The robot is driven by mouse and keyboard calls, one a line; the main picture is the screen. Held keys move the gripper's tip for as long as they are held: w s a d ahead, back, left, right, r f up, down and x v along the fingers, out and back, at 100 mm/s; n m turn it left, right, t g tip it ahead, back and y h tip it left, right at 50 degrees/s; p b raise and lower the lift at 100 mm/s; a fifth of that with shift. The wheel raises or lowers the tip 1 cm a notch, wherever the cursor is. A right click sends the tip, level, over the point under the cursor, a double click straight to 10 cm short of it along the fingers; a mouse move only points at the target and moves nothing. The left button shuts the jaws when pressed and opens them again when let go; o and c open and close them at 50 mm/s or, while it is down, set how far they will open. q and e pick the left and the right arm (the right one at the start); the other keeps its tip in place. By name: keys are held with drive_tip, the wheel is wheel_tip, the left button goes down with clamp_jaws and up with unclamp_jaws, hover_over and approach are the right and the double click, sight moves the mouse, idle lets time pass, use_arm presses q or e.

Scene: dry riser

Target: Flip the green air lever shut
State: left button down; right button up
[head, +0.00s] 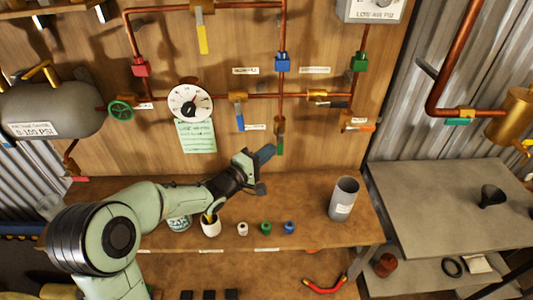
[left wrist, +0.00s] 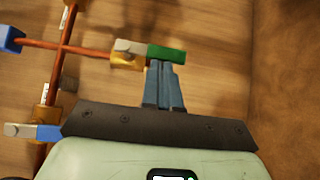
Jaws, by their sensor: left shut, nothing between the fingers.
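The green lever (head: 280,146) hangs straight down from its brass valve, in line with the vertical copper pipe on the wooden wall. In the left wrist view the green lever (left wrist: 168,54) points right from the brass valve (left wrist: 127,56), along the line of the pipe. My left gripper (head: 266,153) is shut and empty, just left of the lever in the head view. In the left wrist view its blue-grey fingertips (left wrist: 160,66) are right at the lever's lower edge; I cannot tell whether they touch it. My right gripper is not in view.
A blue lever (head: 240,123), a round gauge (head: 190,103) and a green note (head: 196,136) are on the wall to the left. An orange-tipped lever (head: 360,127) is to the right. A grey cylinder (head: 343,199) and small coloured caps stand on the wooden bench (head: 310,240) below.

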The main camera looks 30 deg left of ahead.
use_arm(q)
drive_tip(key=shift+d+f, duration=0.1)
drive_tip(key=shift+f, duration=0.05)
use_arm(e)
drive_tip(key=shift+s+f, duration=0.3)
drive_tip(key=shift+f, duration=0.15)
use_arm(q)
drive_tip(key=shift+n+b, duration=0.3)
drive_tip(key=shift+b, duration=0.05)
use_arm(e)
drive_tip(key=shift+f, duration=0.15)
